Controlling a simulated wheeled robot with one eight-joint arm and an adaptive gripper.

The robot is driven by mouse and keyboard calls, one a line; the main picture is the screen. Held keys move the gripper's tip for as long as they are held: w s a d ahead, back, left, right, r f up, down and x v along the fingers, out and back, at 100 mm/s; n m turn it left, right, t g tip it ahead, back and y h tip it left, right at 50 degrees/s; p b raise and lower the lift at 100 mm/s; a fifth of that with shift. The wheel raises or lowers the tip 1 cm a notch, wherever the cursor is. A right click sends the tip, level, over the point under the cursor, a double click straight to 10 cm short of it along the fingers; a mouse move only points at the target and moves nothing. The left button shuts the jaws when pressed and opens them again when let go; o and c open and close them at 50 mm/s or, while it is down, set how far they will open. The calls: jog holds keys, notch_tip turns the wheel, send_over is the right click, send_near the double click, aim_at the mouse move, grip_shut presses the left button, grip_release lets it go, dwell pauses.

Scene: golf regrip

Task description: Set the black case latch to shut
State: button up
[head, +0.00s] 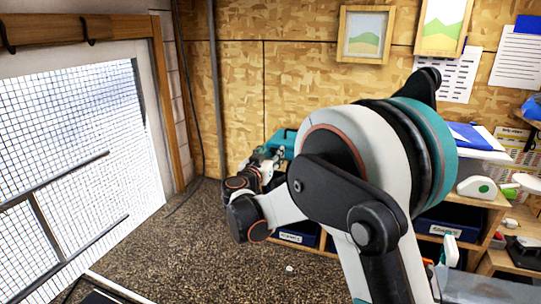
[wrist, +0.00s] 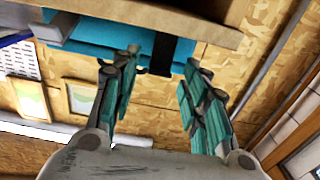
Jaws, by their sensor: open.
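A teal case (head: 283,138) sits on the shelf top in the head view, partly behind my arm. The wrist view, which is upside down, shows the teal case (wrist: 112,42) at the top, beyond my fingers. A black strip (wrist: 162,56) crosses the case's front and looks like the latch; I cannot tell its setting. My gripper (wrist: 160,68) is open and empty, one teal-padded finger on each side of the strip in the picture. I see no contact. In the head view my gripper (head: 268,157) is small, in front of the case.
Wooden shelves with dark blue bins (head: 297,237) stand below and right. Framed pictures (head: 365,35) hang on the chipboard wall. A gridded window (head: 75,150) is on the left. The speckled floor (head: 190,245) in front is mostly clear.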

grip_shut()
jog(key=shift+w+d+r+g+y+p, duration=0.2)
jog(key=shift+r+g+y+p, duration=0.1)
jog(key=shift+r+g+p, duration=0.4)
jog(key=shift+w+d+r+g+y+p, duration=0.1)
jog(key=shift+w+g+y+p, duration=0.2)
jog(key=shift+g+p, duration=0.3)
jog(key=shift+w+r+g+y+p, duration=0.1)
jog(key=shift+w+g+y+p, duration=0.2)
jog(key=shift+g, duration=0.4)
jog(key=shift+s, duration=0.1)
grip_release()
jog(key=shift+s, duration=0.1)
jog(key=v, duration=1.1)
jog(key=shift+s+a, duration=0.2)
jog(key=shift+s, duration=0.1)
